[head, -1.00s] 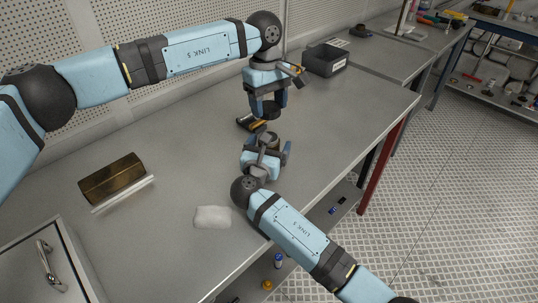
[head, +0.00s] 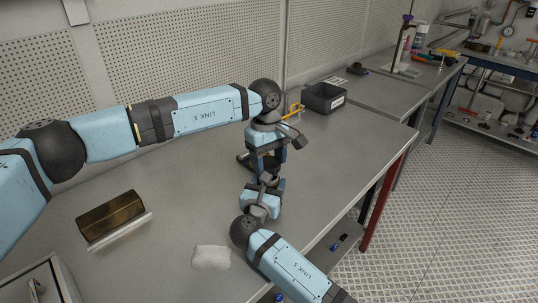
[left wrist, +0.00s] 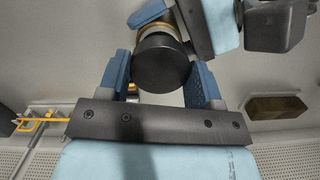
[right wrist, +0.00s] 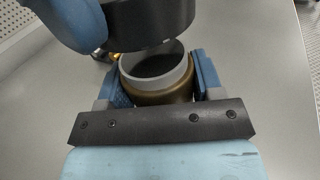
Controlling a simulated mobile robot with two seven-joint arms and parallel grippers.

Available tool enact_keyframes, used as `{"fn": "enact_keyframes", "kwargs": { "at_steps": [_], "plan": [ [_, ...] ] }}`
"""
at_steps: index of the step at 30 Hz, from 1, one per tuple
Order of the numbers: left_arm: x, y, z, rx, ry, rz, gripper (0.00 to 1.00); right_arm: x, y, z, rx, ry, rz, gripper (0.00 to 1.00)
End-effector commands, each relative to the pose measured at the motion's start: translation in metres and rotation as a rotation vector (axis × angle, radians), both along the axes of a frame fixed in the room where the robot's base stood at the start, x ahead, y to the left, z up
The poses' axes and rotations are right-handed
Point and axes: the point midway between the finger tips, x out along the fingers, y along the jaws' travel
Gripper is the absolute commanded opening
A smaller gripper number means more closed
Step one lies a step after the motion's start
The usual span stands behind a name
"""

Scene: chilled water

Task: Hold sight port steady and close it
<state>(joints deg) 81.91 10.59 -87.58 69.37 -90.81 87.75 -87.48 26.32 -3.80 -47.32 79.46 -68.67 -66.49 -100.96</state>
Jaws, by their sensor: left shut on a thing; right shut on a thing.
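The sight port is in two parts. Its brass body with a pale grey collar (right wrist: 158,92) stands open side up between the fingers of my right gripper (right wrist: 160,85), which is shut on it. A black round cap (left wrist: 163,64) is between the fingers of my left gripper (left wrist: 163,80), which is shut on it. In the right wrist view the cap (right wrist: 150,20) is above the collar, with a gap showing between them. In the head view my left gripper (head: 268,163) points down over my right gripper (head: 264,186); the parts between them are mostly hidden.
A brown-gold block (head: 110,216) and a white cloth (head: 211,257) lie on the grey bench (head: 180,235). A dark bin (head: 323,97) and a yellow-handled item (head: 294,112) are farther back. The bench right of my grippers is clear up to its edge.

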Motion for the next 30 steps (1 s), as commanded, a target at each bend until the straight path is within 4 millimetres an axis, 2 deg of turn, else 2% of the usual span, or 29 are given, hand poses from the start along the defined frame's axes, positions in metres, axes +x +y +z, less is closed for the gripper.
{"fn": "enact_keyframes", "kwargs": {
  "at_steps": [11,21,30],
  "plan": [
    [0.0,0.0,0.0,0.0,0.0,0.0,0.37,0.0,0.0,0.0,0.001,0.0,0.001,0.18],
    [0.0,0.0,-0.017,0.0,0.0,0.0,0.37,0.0,0.0,0.0,0.001,0.0,0.001,0.18],
    [0.0,0.0,-0.018,0.0,0.0,0.0,0.37,0.0,0.0,0.0,0.001,0.0,0.001,0.18]
  ]
}}
